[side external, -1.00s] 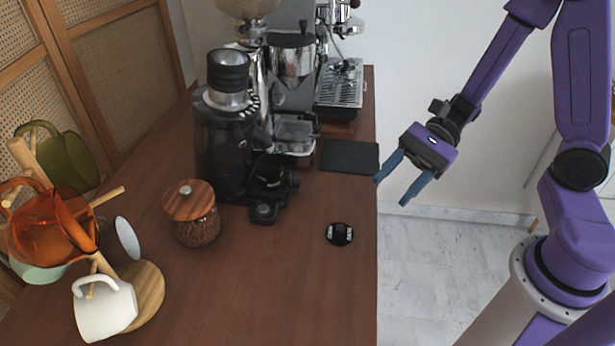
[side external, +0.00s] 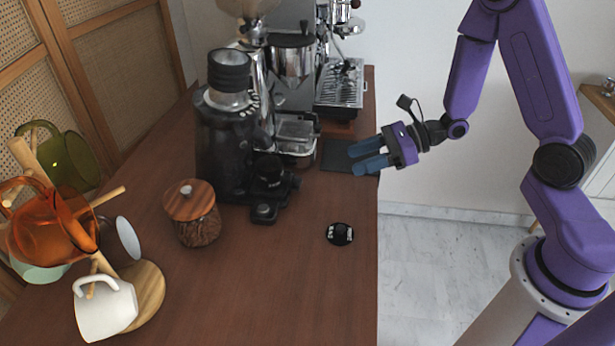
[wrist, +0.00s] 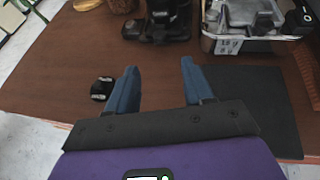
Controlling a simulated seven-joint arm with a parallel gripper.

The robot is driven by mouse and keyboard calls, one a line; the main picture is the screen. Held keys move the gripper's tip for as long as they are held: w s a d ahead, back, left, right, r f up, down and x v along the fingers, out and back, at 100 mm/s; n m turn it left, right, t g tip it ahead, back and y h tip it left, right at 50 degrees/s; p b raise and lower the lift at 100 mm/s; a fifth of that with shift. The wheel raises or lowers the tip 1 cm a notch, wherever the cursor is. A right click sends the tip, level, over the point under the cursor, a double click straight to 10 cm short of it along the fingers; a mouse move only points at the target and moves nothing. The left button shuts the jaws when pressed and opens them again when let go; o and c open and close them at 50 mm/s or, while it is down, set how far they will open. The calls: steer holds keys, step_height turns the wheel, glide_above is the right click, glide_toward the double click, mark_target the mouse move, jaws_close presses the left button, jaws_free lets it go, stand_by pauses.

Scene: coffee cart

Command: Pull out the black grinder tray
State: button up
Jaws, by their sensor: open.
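The black grinder (side external: 225,150) stands on the wooden counter, with its dark base and a small tray-like foot (side external: 265,212) toward the front. Its lower front also shows at the top of the wrist view (wrist: 158,22). Beside it, the silver grinder has a grey, box-like tray (side external: 297,133) low at its front; this tray is also at the wrist view's upper right (wrist: 240,45). I cannot tell for certain which part is the black grinder tray. My gripper (side external: 354,157) is open and empty, above the black mat, to the right of both grinders. Its fingers (wrist: 159,70) point toward the black grinder.
A black mat (side external: 338,152) lies on the counter near its right edge. A small round black object (side external: 339,234) lies in front. A wood-lidded jar (side external: 192,215) and a mug tree (side external: 145,290) stand left. An espresso machine (side external: 340,90) is behind. The front right counter is mostly clear.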

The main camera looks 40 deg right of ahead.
steer(key=x, duration=1.3)
steer(key=shift+s, duration=0.1)
jaws_close()
